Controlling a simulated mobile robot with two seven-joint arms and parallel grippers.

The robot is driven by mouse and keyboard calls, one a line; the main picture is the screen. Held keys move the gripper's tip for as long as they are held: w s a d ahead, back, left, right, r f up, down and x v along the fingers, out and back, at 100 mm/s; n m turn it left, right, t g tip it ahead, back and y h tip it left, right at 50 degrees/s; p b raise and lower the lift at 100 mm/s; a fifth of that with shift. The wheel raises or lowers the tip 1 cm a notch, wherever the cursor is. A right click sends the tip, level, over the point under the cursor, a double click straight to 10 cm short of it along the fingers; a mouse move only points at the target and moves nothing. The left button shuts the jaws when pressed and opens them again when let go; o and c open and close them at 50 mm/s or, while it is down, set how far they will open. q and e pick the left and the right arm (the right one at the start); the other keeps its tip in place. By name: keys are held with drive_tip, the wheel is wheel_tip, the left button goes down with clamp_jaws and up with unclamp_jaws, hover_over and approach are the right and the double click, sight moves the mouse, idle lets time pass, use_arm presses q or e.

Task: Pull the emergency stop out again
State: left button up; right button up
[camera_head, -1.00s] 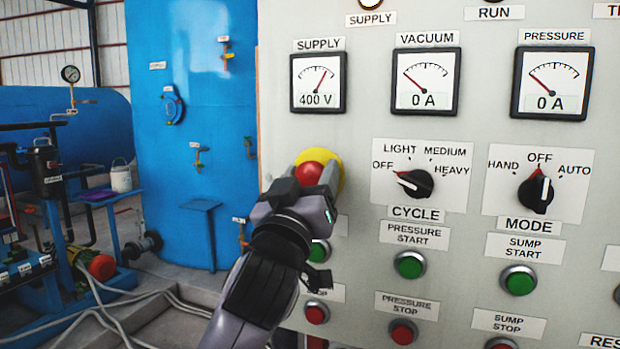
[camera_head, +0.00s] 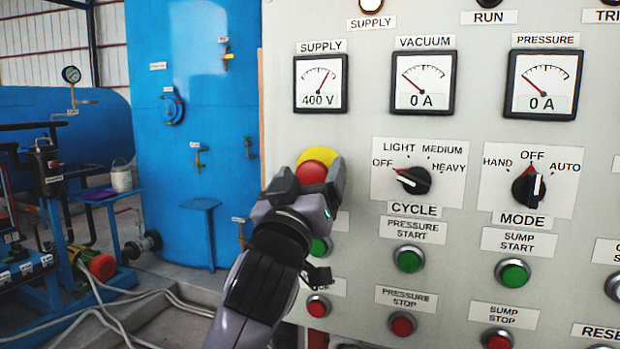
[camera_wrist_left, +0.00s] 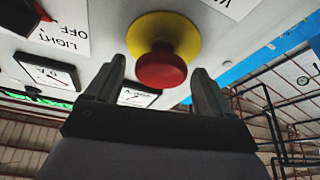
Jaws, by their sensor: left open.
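The emergency stop is a red mushroom button (camera_head: 312,171) on a yellow round plate (camera_head: 328,160), at the left edge of the grey control panel. My left gripper (camera_head: 313,180) is open in front of it, its fingers pointing at the panel. In the left wrist view the red button (camera_wrist_left: 160,69) stands between and just beyond the two open fingertips of my left gripper (camera_wrist_left: 160,80), with a gap on each side. The lower part of the yellow plate is hidden behind the gripper in the head view. My right gripper is not in view.
The grey panel carries a cycle selector (camera_head: 413,180) and a mode selector (camera_head: 528,188) to the right. A green button (camera_head: 320,248) and a red button (camera_head: 318,307) sit below, close to my left wrist. Blue tanks (camera_head: 190,110) stand at the left.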

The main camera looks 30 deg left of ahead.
use_arm(q)
drive_tip(key=shift+s+f, duration=0.15)
drive_tip(key=shift+f, duration=0.05)
drive_tip(key=b+v, duration=0.1)
drive_tip(key=v, duration=0.5)
drive_tip(key=shift+s+d+b, duration=0.15)
drive_tip(key=shift+s+b, duration=0.15)
drive_tip(key=shift+b, duration=0.1)
